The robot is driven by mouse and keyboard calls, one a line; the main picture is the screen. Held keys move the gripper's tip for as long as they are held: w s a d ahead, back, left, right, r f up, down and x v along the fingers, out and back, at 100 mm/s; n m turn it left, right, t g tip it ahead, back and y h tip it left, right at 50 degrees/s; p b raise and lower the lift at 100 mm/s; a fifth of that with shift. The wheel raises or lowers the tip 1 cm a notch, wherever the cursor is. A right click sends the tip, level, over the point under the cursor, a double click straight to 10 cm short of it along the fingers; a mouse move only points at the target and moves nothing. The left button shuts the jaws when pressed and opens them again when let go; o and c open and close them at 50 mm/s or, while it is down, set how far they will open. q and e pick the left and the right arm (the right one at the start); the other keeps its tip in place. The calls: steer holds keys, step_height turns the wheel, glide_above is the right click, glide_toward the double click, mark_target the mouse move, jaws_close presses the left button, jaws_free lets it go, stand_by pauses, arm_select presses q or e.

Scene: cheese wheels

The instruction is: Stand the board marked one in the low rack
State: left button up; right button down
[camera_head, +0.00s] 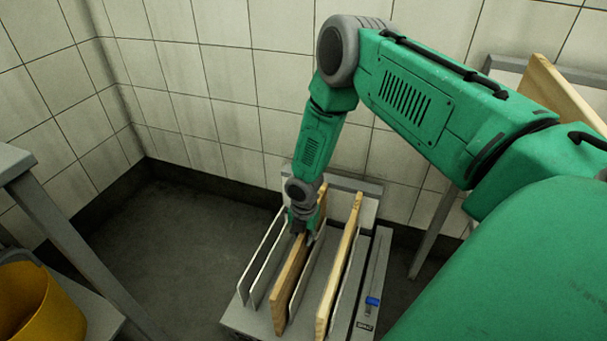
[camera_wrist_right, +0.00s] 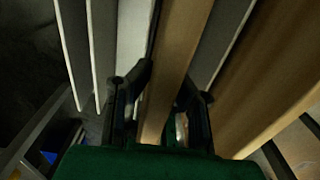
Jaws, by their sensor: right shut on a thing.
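The low rack (camera_head: 257,322) stands low by the wall, with thin upright metal dividers. My right gripper (camera_head: 303,238) is over the rack, pointing down, shut on the top edge of a wooden board (camera_head: 287,292). This board is upright between dividers; whether its lower edge rests on the rack floor I cannot tell. In the right wrist view the fingers (camera_wrist_right: 165,85) lie on both sides of the board (camera_wrist_right: 180,50). A second wooden board (camera_head: 338,272) stands upright in the rack to its right. No number mark is readable on either board. My left gripper is out of view.
A third wooden board (camera_head: 560,88) is at the upper right, by a grey raised surface. A blue piece (camera_head: 372,301) sits on the rack's right side strip. A yellow bucket (camera_head: 40,305) stands at the lower left. Tiled walls close in the back; dark floor is clear left of the rack.

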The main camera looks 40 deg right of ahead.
steer(key=c, duration=1.4)
jaws_free()
steer(key=shift+r, duration=0.1)
steer(key=shift+o, duration=0.2)
step_height(320, 180, up, 12)
steer(key=shift+f, duration=0.1)
